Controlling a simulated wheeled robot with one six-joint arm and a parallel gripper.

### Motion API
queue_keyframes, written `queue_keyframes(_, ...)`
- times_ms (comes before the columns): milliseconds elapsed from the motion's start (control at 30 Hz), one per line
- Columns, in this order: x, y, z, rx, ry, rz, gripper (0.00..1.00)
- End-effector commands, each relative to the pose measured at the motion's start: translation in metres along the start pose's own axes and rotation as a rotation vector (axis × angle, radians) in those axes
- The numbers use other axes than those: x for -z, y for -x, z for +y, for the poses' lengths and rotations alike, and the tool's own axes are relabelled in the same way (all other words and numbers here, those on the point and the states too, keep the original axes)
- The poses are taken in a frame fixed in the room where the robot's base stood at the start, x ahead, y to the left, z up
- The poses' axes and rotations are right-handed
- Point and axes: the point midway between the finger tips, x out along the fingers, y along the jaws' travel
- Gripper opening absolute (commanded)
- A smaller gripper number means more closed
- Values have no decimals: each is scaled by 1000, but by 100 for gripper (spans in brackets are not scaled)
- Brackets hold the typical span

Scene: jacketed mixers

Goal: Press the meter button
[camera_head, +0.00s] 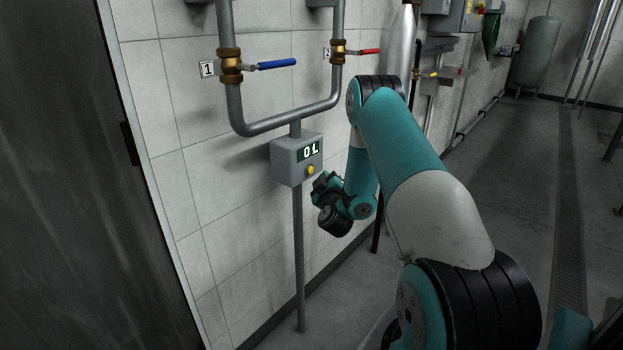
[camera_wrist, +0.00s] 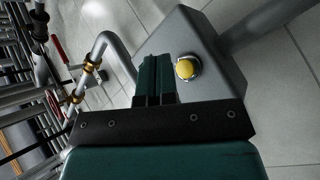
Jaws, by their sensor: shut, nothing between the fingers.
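The meter (camera_head: 297,158) is a grey box on a pole by the tiled wall, with a display reading "0 L". Its yellow button (camera_head: 310,170) is on the lower front face. In the wrist view the button (camera_wrist: 187,69) sits in a silver ring on the grey meter box (camera_wrist: 205,45). My gripper (camera_wrist: 157,68) is shut and empty, its fingers side by side just left of the button in that view. In the head view my gripper (camera_head: 322,184) is close to the meter, just below and right of the button. I cannot tell whether the fingertips touch the box.
Grey pipes join above the meter, with a blue-handled valve (camera_head: 276,64) marked 1 and a red-handled valve (camera_head: 362,52) marked 2. A dark panel (camera_head: 65,180) stands at the left. Open floor (camera_head: 510,180) lies to the right.

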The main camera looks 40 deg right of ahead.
Motion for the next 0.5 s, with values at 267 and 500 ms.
queue_keyframes(267,-11,12,5,-1,0,1,0)
queue_keyframes(500,-18,21,12,-1,1,0,0)
